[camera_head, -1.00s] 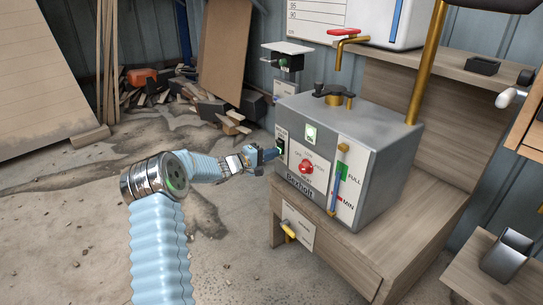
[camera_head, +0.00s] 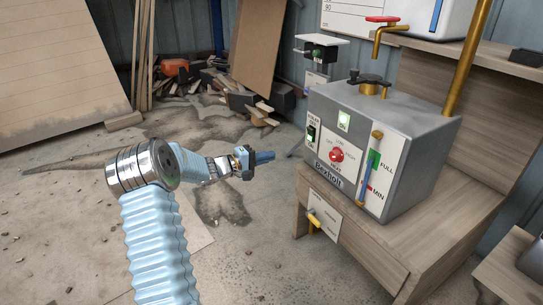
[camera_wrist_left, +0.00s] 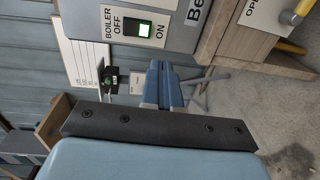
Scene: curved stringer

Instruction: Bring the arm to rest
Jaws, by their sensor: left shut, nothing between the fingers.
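My left arm comes in from the lower left in the head view, with a pale blue ribbed sleeve. My left gripper (camera_head: 265,157) is shut and empty, apart from the boiler and to its left. In the left wrist view the blue fingers (camera_wrist_left: 164,85) are closed together, with the boiler switch (camera_wrist_left: 138,29) beyond them. The grey boiler box (camera_head: 395,135) stands on a wooden bench; its switch (camera_head: 311,133) is lit green. My right gripper is not in view.
The wooden bench (camera_head: 370,250) carries the boiler, with a yellow-handled valve (camera_head: 318,225) on its front. A brass pipe (camera_head: 470,60) rises at the right. Scrap wood (camera_head: 262,112) lies by the back wall.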

